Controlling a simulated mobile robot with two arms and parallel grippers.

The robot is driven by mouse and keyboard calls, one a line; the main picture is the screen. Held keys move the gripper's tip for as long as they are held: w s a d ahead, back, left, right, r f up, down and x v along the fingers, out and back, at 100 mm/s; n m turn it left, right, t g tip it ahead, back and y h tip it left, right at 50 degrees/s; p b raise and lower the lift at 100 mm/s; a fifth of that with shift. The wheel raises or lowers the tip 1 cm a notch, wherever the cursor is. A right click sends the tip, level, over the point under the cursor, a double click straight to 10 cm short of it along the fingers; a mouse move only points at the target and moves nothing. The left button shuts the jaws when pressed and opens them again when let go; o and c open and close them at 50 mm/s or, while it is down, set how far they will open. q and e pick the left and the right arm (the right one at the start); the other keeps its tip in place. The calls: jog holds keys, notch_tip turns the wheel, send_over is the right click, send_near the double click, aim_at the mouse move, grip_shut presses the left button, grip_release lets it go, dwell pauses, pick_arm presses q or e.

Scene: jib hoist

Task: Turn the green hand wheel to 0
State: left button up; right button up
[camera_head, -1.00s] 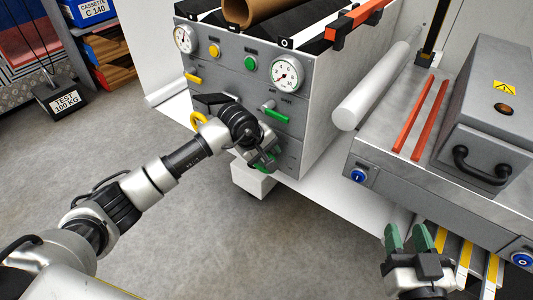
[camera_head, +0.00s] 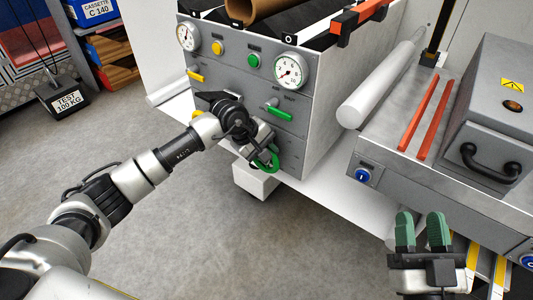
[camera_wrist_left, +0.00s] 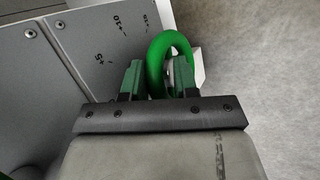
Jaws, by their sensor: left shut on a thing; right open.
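The green hand wheel (camera_head: 274,160) is low on the front of the grey control cabinet (camera_head: 300,113). It also shows in the left wrist view (camera_wrist_left: 167,42), beside a grey panel with marks, of which +5 and +10 are legible. A further mark is too tilted to read, and I see no pointer. My left gripper (camera_head: 262,153) is shut on the wheel's rim, with a green finger on each side in the left wrist view (camera_wrist_left: 157,80). My wrist hides part of the cabinet front. My right gripper (camera_head: 421,218) is open and empty at the lower right.
A green lever (camera_head: 279,113), two gauges (camera_head: 290,71) and a yellow lever (camera_head: 196,75) sit on the cabinet above my left gripper. A grey bench (camera_head: 440,190) with a handled box stands at right. The floor in front is clear.

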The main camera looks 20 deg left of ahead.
pick_arm(q)
jog(key=shift+w+r, duration=0.2)
jog(key=shift+r, duration=0.15)
jog(key=o, duration=0.5)
jog(key=shift+o, duration=1.3)
jog(key=shift+d, duration=0.15)
jog(key=shift+f, duration=0.15)
pick_arm(e)
jog(key=shift+d, duration=0.15)
pick_arm(q)
jog(key=p+v, duration=0.2)
jog(key=v, duration=0.9)
jog(key=shift+f+p, duration=0.1)
jog(key=shift+p, duration=0.2)
pick_arm(e)
notch_tip(320, 180, down, 7)
jog(key=d+g+h, duration=0.1)
jog(key=g+h, duration=0.1)
jog(key=g, duration=0.4)
jog(key=shift+f+g, duration=0.2)
jog(key=shift+g, duration=0.1)
